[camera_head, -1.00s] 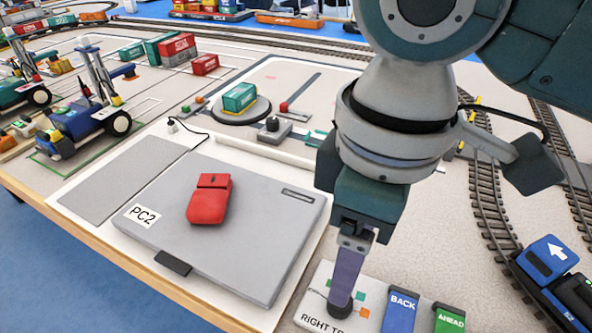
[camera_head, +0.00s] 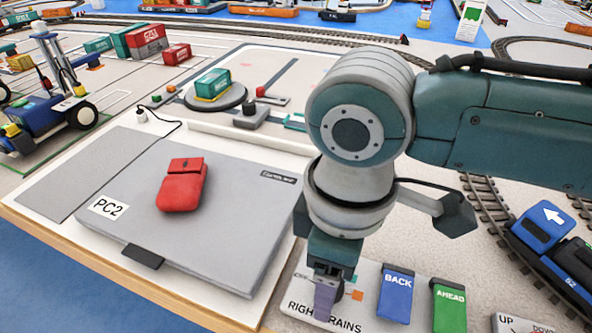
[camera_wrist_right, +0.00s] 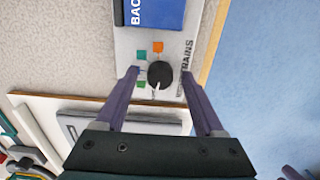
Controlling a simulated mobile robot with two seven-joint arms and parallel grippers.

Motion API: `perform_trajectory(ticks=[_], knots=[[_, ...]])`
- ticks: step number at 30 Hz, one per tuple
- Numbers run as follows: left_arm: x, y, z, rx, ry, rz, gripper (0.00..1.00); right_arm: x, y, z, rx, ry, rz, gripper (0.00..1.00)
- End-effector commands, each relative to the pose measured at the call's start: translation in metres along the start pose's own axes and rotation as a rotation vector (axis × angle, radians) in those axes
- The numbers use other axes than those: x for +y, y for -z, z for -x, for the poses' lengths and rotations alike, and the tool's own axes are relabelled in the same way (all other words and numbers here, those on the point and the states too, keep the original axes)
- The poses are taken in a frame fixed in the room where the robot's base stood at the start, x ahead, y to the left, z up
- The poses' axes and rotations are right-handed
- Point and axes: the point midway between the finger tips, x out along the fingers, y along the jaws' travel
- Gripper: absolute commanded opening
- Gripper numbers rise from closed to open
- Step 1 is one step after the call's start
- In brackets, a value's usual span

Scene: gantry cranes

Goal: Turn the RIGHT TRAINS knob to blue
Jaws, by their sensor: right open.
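The RIGHT TRAINS panel (camera_head: 361,318) is a pale plate at the front edge of the table. Its dark round knob (camera_wrist_right: 160,73) has a pale pointer mark at its lower side in the right wrist view. Orange (camera_wrist_right: 158,47), teal (camera_wrist_right: 142,54), blue (camera_wrist_right: 136,70) and green (camera_wrist_right: 140,85) marks lie around it. My right gripper (camera_wrist_right: 159,76) is open, with one finger on each side of the knob, apart from it in this view. In the head view the right gripper (camera_head: 326,298) points down and mostly hides the knob. My left gripper is not in view.
A blue BACK tab (camera_head: 396,294) and a green AHEAD tab (camera_head: 449,305) stand just right of the knob. A blue train (camera_head: 543,228) is on the track at right.

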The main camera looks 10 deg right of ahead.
Motion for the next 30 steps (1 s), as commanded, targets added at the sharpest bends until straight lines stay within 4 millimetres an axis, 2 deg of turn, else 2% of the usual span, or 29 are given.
perform_trajectory(ticks=[3, 22, 30], knots=[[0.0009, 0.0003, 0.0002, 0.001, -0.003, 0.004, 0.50, -0.0002, 0.0000, 0.0003, 0.000, 0.000, 0.000, 0.71], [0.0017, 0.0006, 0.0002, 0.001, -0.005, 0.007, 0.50, -0.0001, 0.0001, 0.0007, 0.000, 0.000, 0.000, 0.00], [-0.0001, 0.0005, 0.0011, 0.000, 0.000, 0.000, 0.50, -0.0001, 0.0001, 0.0012, 0.000, 0.000, -0.005, 0.00]])
